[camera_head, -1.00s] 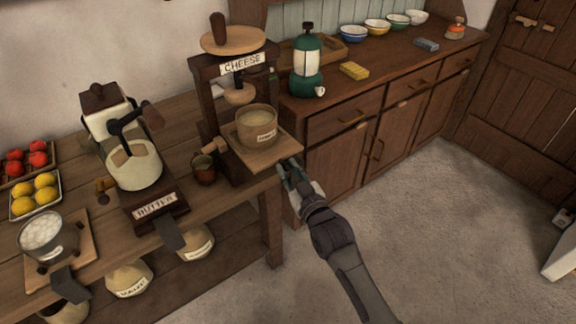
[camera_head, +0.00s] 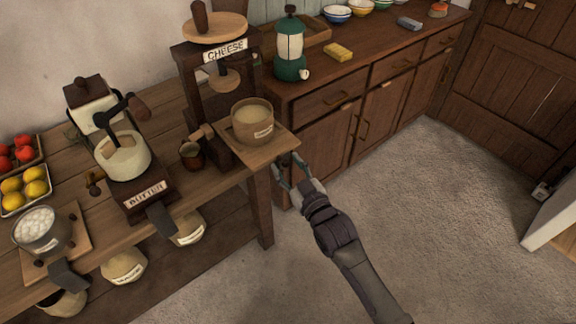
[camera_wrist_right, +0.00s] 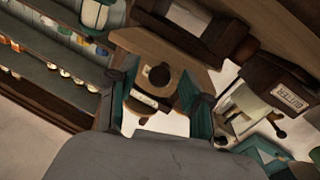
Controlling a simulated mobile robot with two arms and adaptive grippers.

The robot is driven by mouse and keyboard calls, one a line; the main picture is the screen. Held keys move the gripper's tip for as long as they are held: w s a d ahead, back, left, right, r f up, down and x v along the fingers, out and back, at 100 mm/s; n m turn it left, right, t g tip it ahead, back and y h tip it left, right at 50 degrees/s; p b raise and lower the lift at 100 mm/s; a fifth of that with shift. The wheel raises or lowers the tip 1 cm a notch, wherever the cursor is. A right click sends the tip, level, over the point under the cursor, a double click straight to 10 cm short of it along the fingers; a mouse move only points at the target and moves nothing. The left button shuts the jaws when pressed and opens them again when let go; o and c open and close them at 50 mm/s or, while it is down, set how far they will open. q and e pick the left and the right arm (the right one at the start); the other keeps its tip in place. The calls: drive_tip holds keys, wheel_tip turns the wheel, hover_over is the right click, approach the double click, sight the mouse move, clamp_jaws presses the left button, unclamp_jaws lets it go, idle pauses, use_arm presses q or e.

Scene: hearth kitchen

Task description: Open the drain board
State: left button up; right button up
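The drain board appears to be the flat wooden board (camera_head: 272,148) sticking out at the base of the cheese press (camera_head: 190,85). A tan tub (camera_head: 252,127) with a label and pale contents stands on it. My right gripper (camera_head: 287,172) is at the board's front right corner, just below its edge. Its teal fingers are spread; I cannot tell whether they touch the board. In the right wrist view the fingers (camera_wrist_right: 157,100) stand apart, with wooden parts and a label showing between them. My left gripper is not in view.
A butter churn (camera_head: 124,157) stands left of the press, with a small brown cup (camera_head: 192,154) between them. A cabinet (camera_head: 345,125) with a green lantern (camera_head: 290,50) stands close behind my right gripper. The floor (camera_head: 430,220) at the right is open.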

drive_tip(key=v, duration=1.2)
idle(0.3)
drive_tip(key=s+d+f+m+g+h, duration=0.1)
drive_tip(key=s+d+f+g+h, duration=0.15)
drive_tip(key=f, duration=0.85)
drive_tip(key=s+d+f+m+g+h, duration=0.1)
drive_tip(key=s+d+f+g, duration=0.2)
drive_tip(key=f, duration=0.8)
drive_tip(key=s+d+f+m+g+h, duration=0.1)
drive_tip(key=s+d+f+g+h, duration=0.2)
drive_tip(key=f, duration=0.8)
drive_tip(key=s+d+f+g, duration=0.2)
drive_tip(key=s+f, duration=0.3)
drive_tip(key=s, duration=0.5)
drive_tip(key=s+d+f+m+g, duration=0.1)
drive_tip(key=s+d+f+g, duration=0.1)
drive_tip(key=s+f, duration=0.4)
drive_tip(key=s+d+f+g+h, duration=0.1)
drive_tip(key=s+d+f+g, duration=0.2)
drive_tip(key=s, duration=1.1)
wheel_tip(320, 180, down, 3)
drive_tip(key=shift+f+m, duration=0.2)
drive_tip(key=shift+m, duration=0.2)
drive_tip(key=shift+d, duration=0.15)
